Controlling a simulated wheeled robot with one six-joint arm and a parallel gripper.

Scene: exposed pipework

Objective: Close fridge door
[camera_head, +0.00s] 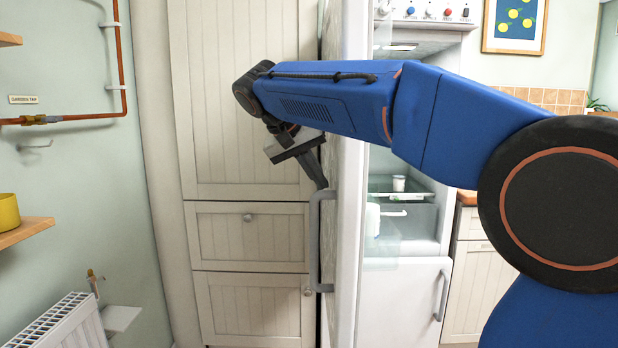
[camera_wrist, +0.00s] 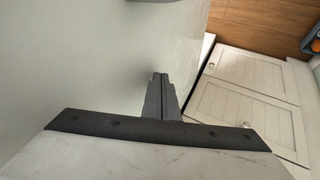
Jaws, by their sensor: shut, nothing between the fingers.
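The fridge door (camera_head: 345,210) stands open, seen almost edge-on in the head view, with its grey vertical handle (camera_head: 316,240) on its left, outer face. In the wrist view the pale door face (camera_wrist: 80,60) fills the left side. The open fridge compartment (camera_head: 420,215) shows to the right of the door. My gripper (camera_head: 321,185) is on the outer side of the door, just above the top of the handle. Its fingers (camera_wrist: 160,80) are shut and empty, close to the door face. I cannot tell whether they touch it.
Tall cream cabinets (camera_head: 245,100) stand close on the left of the door; they also show in the wrist view (camera_wrist: 245,110). Below the compartment is a closed white lower door (camera_head: 395,305). A white cup (camera_head: 398,183) sits on a fridge shelf. A radiator (camera_head: 60,325) is at lower left.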

